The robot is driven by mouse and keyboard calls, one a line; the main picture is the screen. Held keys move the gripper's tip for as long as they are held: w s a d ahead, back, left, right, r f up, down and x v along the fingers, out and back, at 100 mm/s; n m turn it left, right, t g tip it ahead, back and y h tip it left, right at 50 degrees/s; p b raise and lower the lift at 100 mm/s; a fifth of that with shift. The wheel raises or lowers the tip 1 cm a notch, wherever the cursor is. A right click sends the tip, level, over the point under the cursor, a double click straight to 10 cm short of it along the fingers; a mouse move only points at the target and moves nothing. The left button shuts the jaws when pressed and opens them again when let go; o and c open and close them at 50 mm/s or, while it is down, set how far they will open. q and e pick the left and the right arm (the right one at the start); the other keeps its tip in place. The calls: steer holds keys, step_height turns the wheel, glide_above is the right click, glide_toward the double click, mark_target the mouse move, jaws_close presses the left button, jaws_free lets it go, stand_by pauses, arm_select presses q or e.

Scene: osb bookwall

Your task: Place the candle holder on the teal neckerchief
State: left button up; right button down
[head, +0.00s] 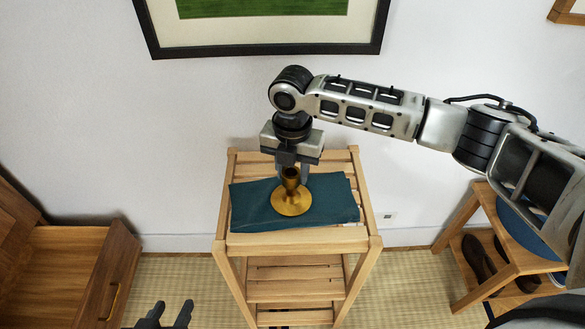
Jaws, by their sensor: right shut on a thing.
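The brass candle holder (291,200) stands upright over the teal neckerchief (335,203), its round base on or just above the cloth; I cannot tell which. The neckerchief lies flat on the top of a slatted wooden stand (300,240). My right gripper (291,172) points down from above and is shut on the candle holder's upper part. The fingers hide some of its top. My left gripper (164,314) shows only at the bottom edge, low and away from the stand, its two dark fingers apart with nothing between them.
A wooden cabinet with a pulled-out drawer (75,265) is at the left. A low wooden rack (470,260) with shoes (478,257) is at the right. The wall with a framed picture (265,50) is close behind the stand.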

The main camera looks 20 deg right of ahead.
steer(key=shift+f, duration=0.15)
steer(key=shift+s+f, duration=0.2)
steer(key=shift+f, duration=0.35)
steer(key=c, duration=1)
jaws_free()
steer(key=shift+f, duration=0.1)
steer(key=shift+c, duration=0.2)
steer(key=shift+o, duration=0.4)
steer(key=shift+w, duration=0.15)
steer(key=shift+r, duration=0.3)
step_height(320, 180, up, 13)
